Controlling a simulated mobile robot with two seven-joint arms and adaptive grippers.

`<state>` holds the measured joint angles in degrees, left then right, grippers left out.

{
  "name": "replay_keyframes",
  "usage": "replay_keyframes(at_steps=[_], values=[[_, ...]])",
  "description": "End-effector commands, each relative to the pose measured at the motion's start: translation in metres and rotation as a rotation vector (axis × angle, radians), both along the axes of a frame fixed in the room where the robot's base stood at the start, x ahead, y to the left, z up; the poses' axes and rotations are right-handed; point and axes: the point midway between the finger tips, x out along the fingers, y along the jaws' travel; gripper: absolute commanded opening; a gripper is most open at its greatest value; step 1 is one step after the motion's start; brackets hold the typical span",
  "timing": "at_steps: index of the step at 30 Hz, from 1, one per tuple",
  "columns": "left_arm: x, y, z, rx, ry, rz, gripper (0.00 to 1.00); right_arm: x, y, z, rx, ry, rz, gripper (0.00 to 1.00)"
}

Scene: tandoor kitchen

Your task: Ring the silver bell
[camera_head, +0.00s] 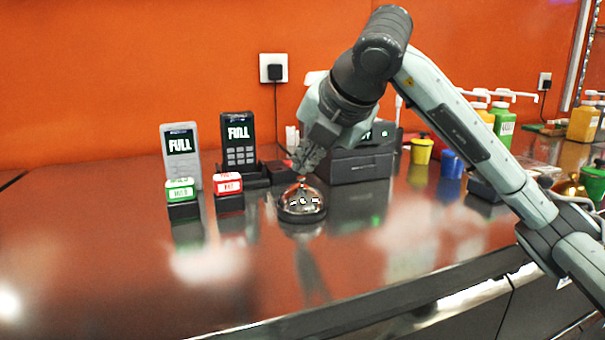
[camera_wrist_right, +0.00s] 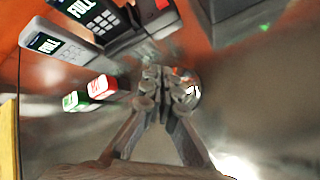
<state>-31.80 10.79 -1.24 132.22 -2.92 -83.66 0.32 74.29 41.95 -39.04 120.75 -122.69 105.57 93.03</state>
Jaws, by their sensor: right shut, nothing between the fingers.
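The silver bell (camera_head: 302,204) is a shiny dome on a dark base, standing on the counter near the middle of the head view. My right gripper (camera_head: 302,170) is shut and empty, with its fingertips right at the top of the bell; I cannot tell whether they touch it. In the right wrist view, the shut fingers (camera_wrist_right: 158,75) point at the bell (camera_wrist_right: 190,88), which is partly hidden behind them. My left gripper is in neither view.
Two card terminals, one grey (camera_head: 181,153) and one black (camera_head: 239,141), stand left of the bell. A green-topped block (camera_head: 181,190) and a red-topped block (camera_head: 229,184) stand before them. A dark box (camera_head: 361,163) stands behind right. The front counter (camera_head: 130,270) is clear.

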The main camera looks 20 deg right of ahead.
Motion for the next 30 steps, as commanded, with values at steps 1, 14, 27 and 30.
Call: replay_keyframes(at_steps=[1,14,27,30], values=[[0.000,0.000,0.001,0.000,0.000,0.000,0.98,0.000,0.003,0.003,0.001,-0.003,0.007,0.00],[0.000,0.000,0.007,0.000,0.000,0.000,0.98,0.000,0.003,0.013,0.003,-0.007,0.006,0.00],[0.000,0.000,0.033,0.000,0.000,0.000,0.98,0.000,0.001,0.055,0.002,-0.006,0.002,0.00],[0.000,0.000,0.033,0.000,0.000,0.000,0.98,0.000,0.001,0.056,0.002,-0.006,0.002,0.00]])
